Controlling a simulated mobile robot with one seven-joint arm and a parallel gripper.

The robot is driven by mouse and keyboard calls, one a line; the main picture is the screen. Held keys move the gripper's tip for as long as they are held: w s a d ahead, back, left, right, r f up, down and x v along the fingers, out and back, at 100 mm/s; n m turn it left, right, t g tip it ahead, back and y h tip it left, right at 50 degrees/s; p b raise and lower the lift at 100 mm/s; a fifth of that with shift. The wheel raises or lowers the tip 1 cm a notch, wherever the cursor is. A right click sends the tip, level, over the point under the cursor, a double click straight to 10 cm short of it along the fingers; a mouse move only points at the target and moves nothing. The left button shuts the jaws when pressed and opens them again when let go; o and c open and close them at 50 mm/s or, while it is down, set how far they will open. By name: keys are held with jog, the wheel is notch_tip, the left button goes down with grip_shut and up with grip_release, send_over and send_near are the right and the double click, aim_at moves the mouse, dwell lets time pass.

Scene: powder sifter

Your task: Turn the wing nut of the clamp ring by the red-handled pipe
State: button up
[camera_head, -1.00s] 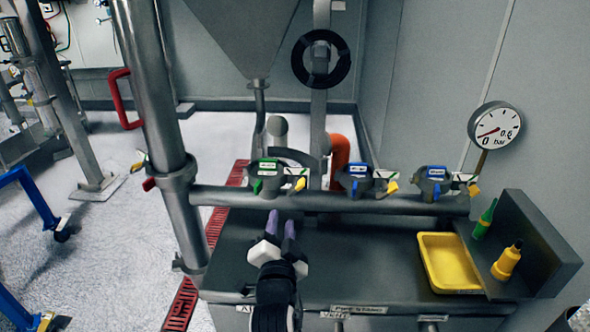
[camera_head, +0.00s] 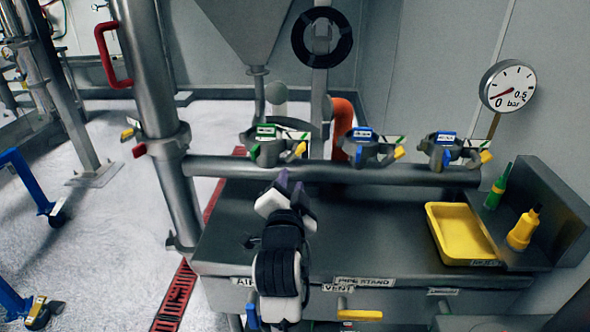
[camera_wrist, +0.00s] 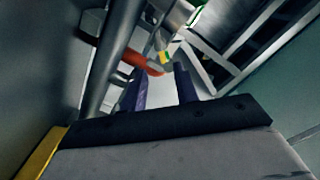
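The steel pipe (camera_head: 152,88) with the red handle (camera_head: 112,58) stands upright at the left in the head view. A collar (camera_head: 165,140) circles it, with a small yellow part (camera_head: 128,134) and a small red part (camera_head: 139,150) on its left. A green-tagged clamp ring (camera_head: 268,150) with a yellow wing nut (camera_head: 299,150) rests on the horizontal pipe, nearest the red-handled pipe. My gripper (camera_head: 290,184) is below and in front of this clamp, apart from it. In the wrist view its purple fingers (camera_wrist: 160,88) are spread with nothing between them.
Two blue-tagged clamps (camera_head: 364,149) (camera_head: 444,150) sit farther right on the horizontal pipe (camera_head: 400,173). An orange pipe (camera_head: 342,125) rises behind. A yellow tray (camera_head: 462,233), bottles (camera_head: 524,228) and a gauge (camera_head: 508,86) are at the right. The bench top (camera_head: 370,225) before my gripper is mostly clear.

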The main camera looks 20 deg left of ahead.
aim_at(295, 156)
jog(key=x, duration=1.1)
jog(key=shift+c, duration=0.3)
grip_shut()
